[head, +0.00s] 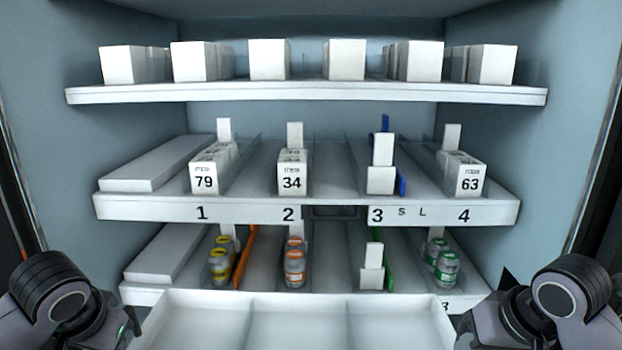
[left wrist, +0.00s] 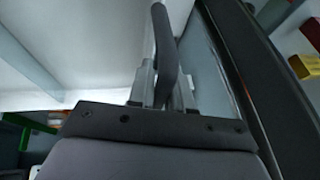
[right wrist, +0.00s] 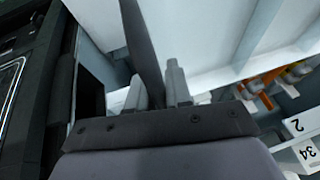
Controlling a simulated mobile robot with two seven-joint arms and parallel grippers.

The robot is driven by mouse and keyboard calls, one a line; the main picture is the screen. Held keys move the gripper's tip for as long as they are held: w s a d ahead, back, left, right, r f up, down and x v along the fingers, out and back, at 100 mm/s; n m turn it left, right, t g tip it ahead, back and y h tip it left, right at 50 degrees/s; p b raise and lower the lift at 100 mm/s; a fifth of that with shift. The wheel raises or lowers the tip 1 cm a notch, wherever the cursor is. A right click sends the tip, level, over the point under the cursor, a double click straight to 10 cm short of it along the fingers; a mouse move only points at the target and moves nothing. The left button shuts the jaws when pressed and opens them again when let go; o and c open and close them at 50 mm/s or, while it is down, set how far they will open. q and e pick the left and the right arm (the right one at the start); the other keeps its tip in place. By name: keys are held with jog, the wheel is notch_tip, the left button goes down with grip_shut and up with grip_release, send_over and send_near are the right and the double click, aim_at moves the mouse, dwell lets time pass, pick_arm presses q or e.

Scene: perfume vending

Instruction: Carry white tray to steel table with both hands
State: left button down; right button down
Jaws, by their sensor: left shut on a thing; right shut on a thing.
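The white tray (head: 298,304) is at the bottom centre of the head view, in front of the lowest shelf. Its visible part has three compartments and looks empty; its near edge is cut off. In the left wrist view, my left gripper (left wrist: 163,92) is shut on a dark handle (left wrist: 162,40) at the tray's side. In the right wrist view, my right gripper (right wrist: 156,92) is shut on a dark handle (right wrist: 140,40) at the tray's other side. The white tray underside also shows in both wrist views. No steel table can be made out.
A cabinet with three shelves stands ahead. The top shelf (head: 300,93) holds white boxes. The middle shelf (head: 250,214) has numbered boxes in lanes. The bottom shelf holds yellow (head: 220,262), orange (head: 294,264) and green (head: 446,265) cans. Cabinet walls (head: 60,130) flank both sides.

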pick_arm(q)
jog(key=shift+d+r, duration=0.1)
jog(key=shift+d, duration=0.05)
pick_arm(e)
jog(key=shift+w+a+r, duration=0.1)
jog(key=shift+a+r, duration=0.05)
jog(key=shift+r, duration=0.05)
